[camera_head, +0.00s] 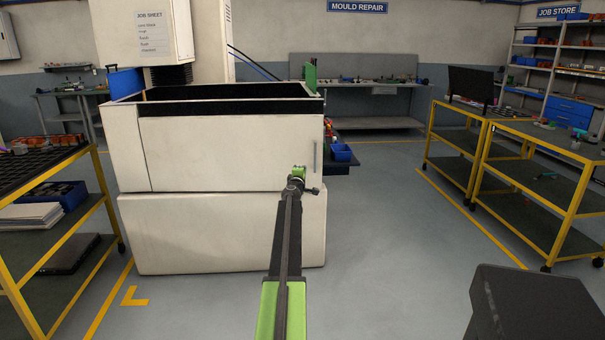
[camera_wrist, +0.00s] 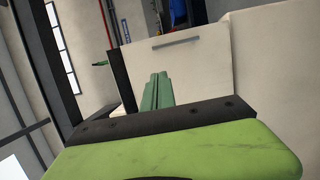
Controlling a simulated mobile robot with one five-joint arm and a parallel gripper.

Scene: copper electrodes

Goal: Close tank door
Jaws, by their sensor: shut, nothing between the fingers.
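The tank door (camera_head: 225,153) is the cream front panel of the machine's tank, with a black strip along its top. It looks roughly flush with the front; I cannot tell whether a small gap remains. Its upright grey handle (camera_head: 316,157) is near the right edge. In the wrist view the handle (camera_wrist: 176,40) lies across a cream panel, beyond my fingers. My gripper (camera_head: 298,170) is shut and empty, in front of the door's lower right part, left of and slightly below the handle. Its green fingers (camera_wrist: 158,90) appear apart from the handle; contact with the panel is unclear.
The machine's lower base (camera_head: 225,235) stands below the door. A yellow-framed cart (camera_head: 50,185) is on the left, and yellow-framed tables (camera_head: 530,190) are on the right. A blue bin (camera_head: 341,152) sits beside the tank. The grey floor (camera_head: 400,230) between machine and tables is clear.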

